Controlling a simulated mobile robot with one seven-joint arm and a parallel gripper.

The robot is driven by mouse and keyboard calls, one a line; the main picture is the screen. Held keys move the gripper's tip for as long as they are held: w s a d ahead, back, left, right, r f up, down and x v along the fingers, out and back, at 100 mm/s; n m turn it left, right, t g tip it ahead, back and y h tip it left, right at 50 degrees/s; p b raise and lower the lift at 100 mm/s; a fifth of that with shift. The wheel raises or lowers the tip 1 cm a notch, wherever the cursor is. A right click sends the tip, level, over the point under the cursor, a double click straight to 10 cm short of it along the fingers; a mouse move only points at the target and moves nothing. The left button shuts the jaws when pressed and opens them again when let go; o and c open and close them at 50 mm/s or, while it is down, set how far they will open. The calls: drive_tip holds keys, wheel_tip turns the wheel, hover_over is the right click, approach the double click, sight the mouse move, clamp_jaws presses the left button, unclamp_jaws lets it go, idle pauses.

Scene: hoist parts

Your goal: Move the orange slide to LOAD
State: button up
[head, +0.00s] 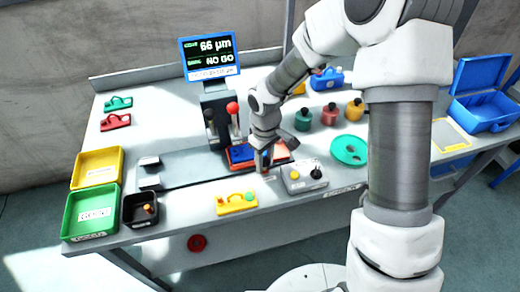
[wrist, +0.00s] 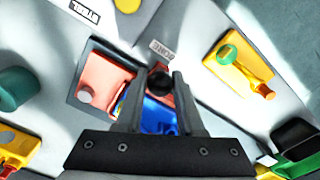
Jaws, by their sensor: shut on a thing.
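My gripper (head: 265,166) reaches down at the front edge of the machine in the middle of the bench. In the wrist view, its fingers (wrist: 160,90) are closed around a black round knob (wrist: 159,82). The orange slide (wrist: 102,78) is a flat salmon-orange plate with a pale round spot, left of the fingers. It also shows in the head view (head: 281,152), just right of and behind my gripper. A blue part (wrist: 158,116) lies under and between the fingers. My fingers partly hide where the knob joins the parts below.
A yellow part (head: 237,204) lies in front. A red-knobbed lever (head: 233,110) stands behind, below a screen (head: 209,56). Yellow (head: 97,151) and green (head: 75,226) trays stand at the left.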

drive_tip(key=s+a+b, duration=0.1)
drive_tip(key=a, duration=0.5)
drive_tip(key=s+a+b, duration=0.1)
drive_tip(key=s+a, duration=0.1)
drive_tip(key=a, duration=0.4)
drive_tip(key=s+a+b, duration=0.2)
drive_tip(key=a, duration=0.4)
drive_tip(key=shift+s+a, duration=0.2)
drive_tip(key=shift+a, duration=0.1)
drive_tip(key=o, duration=0.9)
drive_tip(key=shift+o, duration=0.2)
wheel_tip(320, 180, up, 9)
drive_tip(key=p, duration=0.6)
